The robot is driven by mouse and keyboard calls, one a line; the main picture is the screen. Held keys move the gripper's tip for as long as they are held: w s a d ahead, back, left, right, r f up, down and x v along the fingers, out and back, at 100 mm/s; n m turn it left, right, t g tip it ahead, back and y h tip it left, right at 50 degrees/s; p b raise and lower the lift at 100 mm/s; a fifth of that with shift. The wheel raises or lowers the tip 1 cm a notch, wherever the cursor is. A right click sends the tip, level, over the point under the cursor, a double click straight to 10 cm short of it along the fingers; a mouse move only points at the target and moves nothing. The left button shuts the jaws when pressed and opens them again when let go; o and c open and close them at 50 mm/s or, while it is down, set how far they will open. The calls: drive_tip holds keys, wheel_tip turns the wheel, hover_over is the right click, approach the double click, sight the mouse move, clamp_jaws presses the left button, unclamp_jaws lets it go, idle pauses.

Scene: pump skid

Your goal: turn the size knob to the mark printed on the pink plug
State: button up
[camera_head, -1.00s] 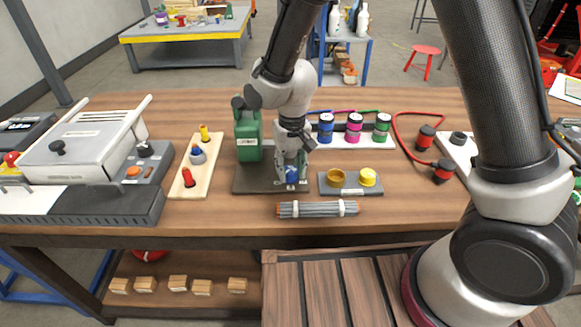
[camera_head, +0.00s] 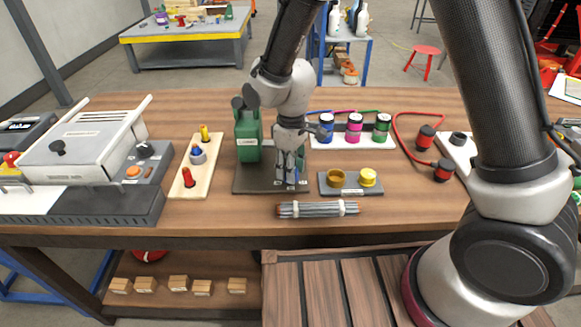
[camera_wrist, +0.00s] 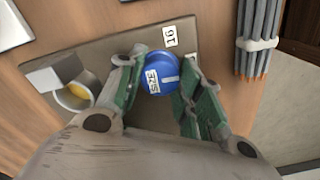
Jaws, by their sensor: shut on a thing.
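The blue size knob (camera_wrist: 158,68) sits on a dark plate (camera_wrist: 112,52) in the wrist view. It carries a white SIZE label and a white pointer line. A "16" label (camera_wrist: 170,37) is on the plate beside it. My gripper (camera_wrist: 160,80) is shut on the knob, one finger at each side. In the head view, my gripper (camera_head: 290,182) reaches down to the plate (camera_head: 262,181) and mostly hides the knob. The pink plug (camera_head: 354,127) stands between a blue and a green one on a white holder. Its printed mark is too small to read.
A green container (camera_head: 247,138) stands left behind my gripper. A grey block with yellow pieces (camera_head: 351,187) is close on the right. A bundle of grey rods (camera_head: 317,209) lies in front. A wooden board with small plugs (camera_head: 190,180) is at left.

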drive_tip(key=shift+n, duration=0.3)
drive_tip(key=o, duration=1)
drive_tip(key=shift+o, duration=0.2)
wheel_tip(320, 180, up, 12)
drive_tip(key=shift+w, duration=0.15)
